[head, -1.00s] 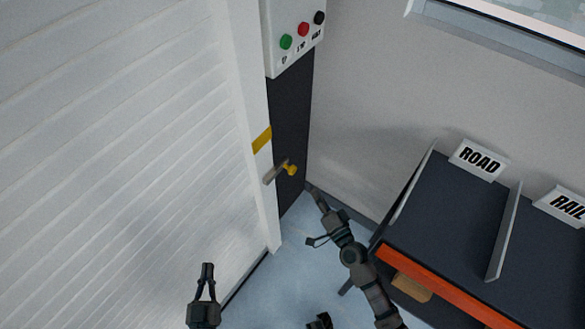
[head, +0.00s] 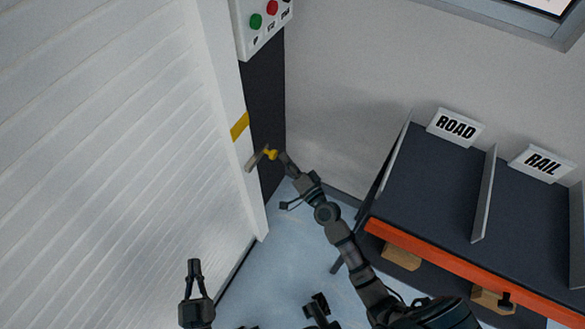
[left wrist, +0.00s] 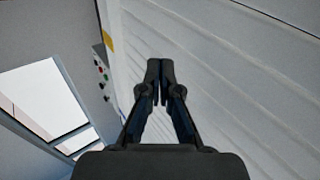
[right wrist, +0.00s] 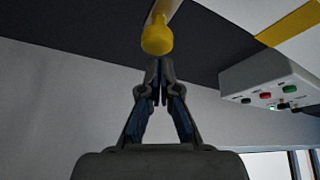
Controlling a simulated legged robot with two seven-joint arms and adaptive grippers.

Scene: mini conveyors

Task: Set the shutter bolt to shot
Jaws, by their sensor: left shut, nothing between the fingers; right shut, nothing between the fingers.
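The shutter bolt is a grey bar (head: 256,161) with a yellow knob (head: 271,154), beside the white shutter (head: 130,170) and below a yellow band (head: 240,126) on its frame. My right gripper (head: 283,157) is shut and empty, its tips close by the knob. In the right wrist view the yellow knob (right wrist: 157,36) is just ahead of the shut fingertips (right wrist: 159,64); I cannot tell whether they touch. My left gripper (head: 194,264) is shut and empty in front of the shutter; its closed fingers also show in the left wrist view (left wrist: 160,68).
A control box (head: 262,22) with green, red and black buttons is above the bolt. At right a dark sorting table (head: 425,185) has ROAD (head: 456,127) and RAIL (head: 541,163) signs and an orange front edge. Brown boxes (head: 401,257) are beneath it. Blue floor is open between.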

